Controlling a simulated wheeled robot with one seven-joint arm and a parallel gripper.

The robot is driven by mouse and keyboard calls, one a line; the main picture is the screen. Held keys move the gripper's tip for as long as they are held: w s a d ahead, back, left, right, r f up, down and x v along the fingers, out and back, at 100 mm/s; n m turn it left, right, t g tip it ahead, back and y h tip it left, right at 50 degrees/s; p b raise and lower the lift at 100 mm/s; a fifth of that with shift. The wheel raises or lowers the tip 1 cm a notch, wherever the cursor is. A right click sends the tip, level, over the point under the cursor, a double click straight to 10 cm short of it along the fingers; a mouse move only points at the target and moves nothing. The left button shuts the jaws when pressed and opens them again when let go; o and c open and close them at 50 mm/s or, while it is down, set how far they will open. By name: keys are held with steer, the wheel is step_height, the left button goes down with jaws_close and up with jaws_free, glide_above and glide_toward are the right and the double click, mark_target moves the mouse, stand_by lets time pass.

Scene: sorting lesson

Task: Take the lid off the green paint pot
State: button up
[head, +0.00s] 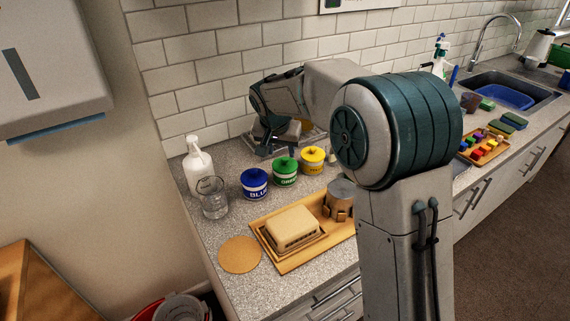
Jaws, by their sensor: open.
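The green paint pot (286,176) stands upright on the counter between the blue pot and the yellow pot. Its green lid (285,163) sits on top of the pot. My gripper (278,151) is open, pointing down above and slightly behind the green pot. It looks empty. I cannot tell how far its fingertips are from the lid.
The lidded blue pot (254,184) and yellow pot (312,161) stand close on either side. A glass (212,200) and a white pump bottle (197,165) are at left. A wooden tray (286,268) with a butter dish lies in front, beside a round cork mat (239,255).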

mark_target(285, 158)
steer(key=x, duration=0.3)
steer(key=p+x, duration=0.1)
steer(key=x, duration=0.1)
steer(key=shift+w+d+r, duration=0.1)
steer(key=shift+d+r, duration=0.05)
steer(key=shift+d, duration=0.15)
jaws_close()
